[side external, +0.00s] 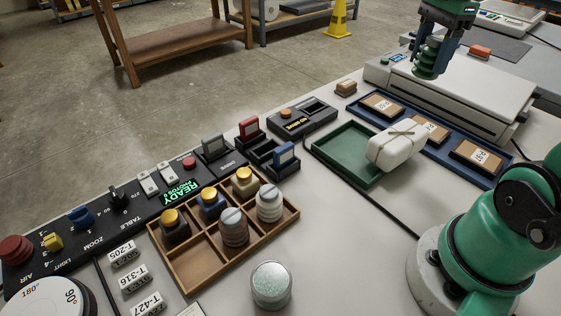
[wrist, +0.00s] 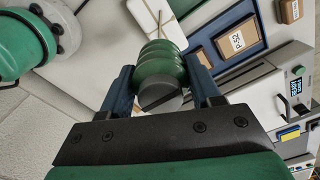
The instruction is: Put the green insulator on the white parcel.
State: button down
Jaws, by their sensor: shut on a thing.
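The green insulator (wrist: 160,66) is a ribbed green piece with a grey end. My gripper (wrist: 165,88) is shut on it, with one blue finger on each side. In the side external view my gripper (side external: 436,58) holds the insulator (side external: 430,60) in the air at the upper right, in front of the grey machine and apart from the parcel. The white parcel (side external: 396,147) is a rounded white block tied with string. It lies partly in the green tray and at its right side. The parcel (wrist: 158,18) also shows at the top of the wrist view, beyond the insulator.
The green tray (side external: 342,150) has free room left of the parcel. A blue tray (side external: 403,112) holds labelled brown boxes.

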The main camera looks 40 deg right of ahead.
notch_tip(320, 180, down, 12)
jog(key=shift+f, duration=0.1)
dwell(0.5)
jog(key=shift+c, duration=0.9)
grip_release()
